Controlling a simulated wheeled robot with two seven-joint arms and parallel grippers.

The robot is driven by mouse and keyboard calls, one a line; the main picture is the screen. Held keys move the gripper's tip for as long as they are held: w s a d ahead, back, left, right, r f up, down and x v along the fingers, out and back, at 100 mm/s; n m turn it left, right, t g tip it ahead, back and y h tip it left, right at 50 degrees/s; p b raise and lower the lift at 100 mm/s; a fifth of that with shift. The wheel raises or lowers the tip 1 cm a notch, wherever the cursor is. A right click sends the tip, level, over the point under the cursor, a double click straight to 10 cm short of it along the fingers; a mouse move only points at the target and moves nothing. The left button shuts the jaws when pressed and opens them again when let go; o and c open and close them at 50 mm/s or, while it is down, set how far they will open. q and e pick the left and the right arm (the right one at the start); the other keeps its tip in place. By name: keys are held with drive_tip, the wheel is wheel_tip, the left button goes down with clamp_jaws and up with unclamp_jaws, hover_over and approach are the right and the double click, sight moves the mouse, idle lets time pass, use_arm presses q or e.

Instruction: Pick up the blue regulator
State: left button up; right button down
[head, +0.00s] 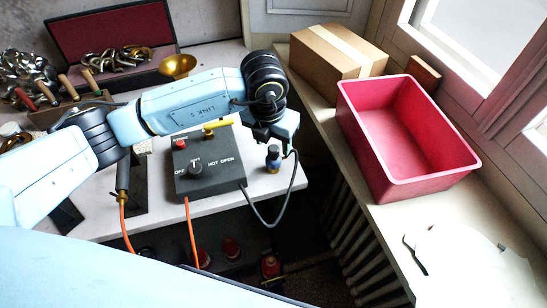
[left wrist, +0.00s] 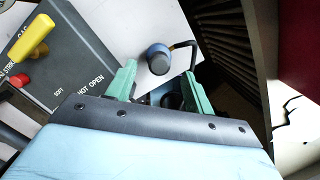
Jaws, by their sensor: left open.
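The blue regulator (head: 273,158) stands at the right end of the white bench, close to its edge, with a dark hose looping off it. In the left wrist view its round blue-grey top (left wrist: 157,60) shows just beyond and between the fingertips. My left gripper (left wrist: 159,72) is open, with its two green fingers apart and nothing between them that I can see held. In the head view the left gripper (head: 270,138) hangs right above the regulator; its fingers are mostly hidden by the wrist. My right gripper is not in view.
A dark control box (head: 207,165) with a red button and yellow lever stands left of the regulator. A red bin (head: 400,185) and a cardboard box (head: 335,55) stand on the sill at right. A radiator and a gap lie between bench and sill.

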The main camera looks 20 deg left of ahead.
sight(273, 148)
use_arm(q)
drive_tip(key=f, duration=0.4)
drive_tip(key=shift+w+f, duration=0.3)
drive_tip(key=shift+w, duration=0.1)
drive_tip(key=c, duration=0.9)
